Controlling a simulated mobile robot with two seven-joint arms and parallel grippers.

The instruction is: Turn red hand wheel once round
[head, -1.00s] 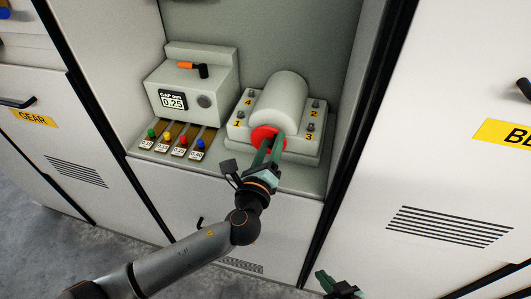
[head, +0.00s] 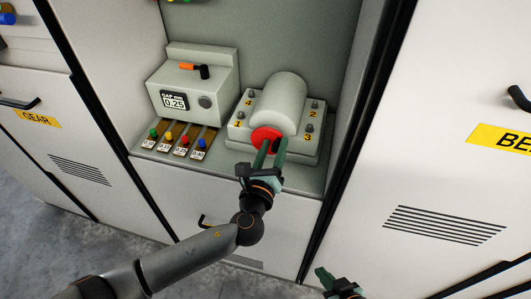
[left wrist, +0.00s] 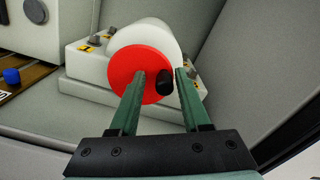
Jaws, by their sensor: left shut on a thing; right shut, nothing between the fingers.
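The red hand wheel (head: 265,133) is a disc on the front end of a pale rounded housing (head: 281,100). It faces me in the left wrist view (left wrist: 124,72), with a black knob (left wrist: 165,82) standing out right of its middle. My left gripper (head: 270,147) reaches the wheel from the front. Its green fingers (left wrist: 160,78) lie on both sides of the knob and are shut on it. They hide part of the wheel. My right gripper (head: 322,275) is low at the bottom edge of the head view, shut and empty, away from the wheel.
The housing's base carries several bolts numbered in yellow. To its left stands a gauge box (head: 193,92) reading 0.25, with an orange-and-black handle (head: 194,70) on top. Strips with coloured knobs (head: 175,140) lie before it. Cabinet walls close in both sides of the recess.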

